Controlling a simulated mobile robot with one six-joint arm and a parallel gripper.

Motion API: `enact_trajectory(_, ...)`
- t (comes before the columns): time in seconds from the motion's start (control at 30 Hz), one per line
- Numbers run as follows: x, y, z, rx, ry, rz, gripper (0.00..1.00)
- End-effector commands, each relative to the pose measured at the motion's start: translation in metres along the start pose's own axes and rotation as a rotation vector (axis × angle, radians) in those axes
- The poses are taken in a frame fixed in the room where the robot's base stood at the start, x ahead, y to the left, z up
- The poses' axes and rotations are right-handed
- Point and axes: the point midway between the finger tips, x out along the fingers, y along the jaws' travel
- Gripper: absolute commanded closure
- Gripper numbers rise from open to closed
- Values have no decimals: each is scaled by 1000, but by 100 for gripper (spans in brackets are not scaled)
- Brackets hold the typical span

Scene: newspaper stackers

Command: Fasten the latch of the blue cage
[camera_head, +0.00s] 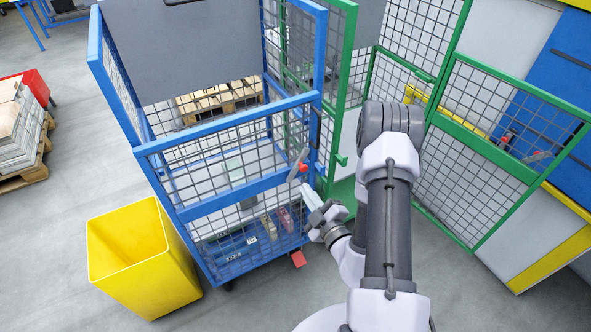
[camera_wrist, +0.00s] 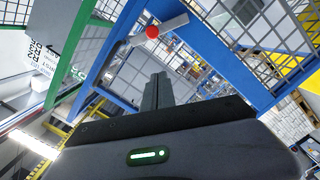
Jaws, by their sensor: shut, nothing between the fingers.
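The blue cage (camera_head: 228,198) stands in the middle of the head view, with blue bars and grey mesh. Its latch (camera_head: 298,161), a short grey lever with a red knob, sits at the front right corner. In the wrist view the latch (camera_wrist: 174,25) lies slanted across the blue frame, its red knob near the top centre. My gripper (camera_head: 305,187) is just below the latch in the head view, outside the cage. In the wrist view my gripper (camera_wrist: 158,78) is shut and empty, its fingers pointing towards the latch and appearing apart from it. I cannot tell whether the latch is engaged.
A green cage (camera_head: 468,145) with an open-looking mesh panel stands on the right, close to my arm. A yellow bin (camera_head: 128,240) stands left of the blue cage. A pallet of paper stacks (camera_head: 18,135) is at far left. Grey floor is clear between them.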

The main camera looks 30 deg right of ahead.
Motion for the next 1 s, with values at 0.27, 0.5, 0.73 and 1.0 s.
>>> enact_trajectory(0.27,60,-1,-3,-7,10,-1,100)
enact_trajectory(0.5,94,-3,18,-4,5,0,100)
enact_trajectory(0.73,98,-2,35,-4,8,-3,100)
enact_trajectory(1.0,98,0,35,-4,8,-4,100)
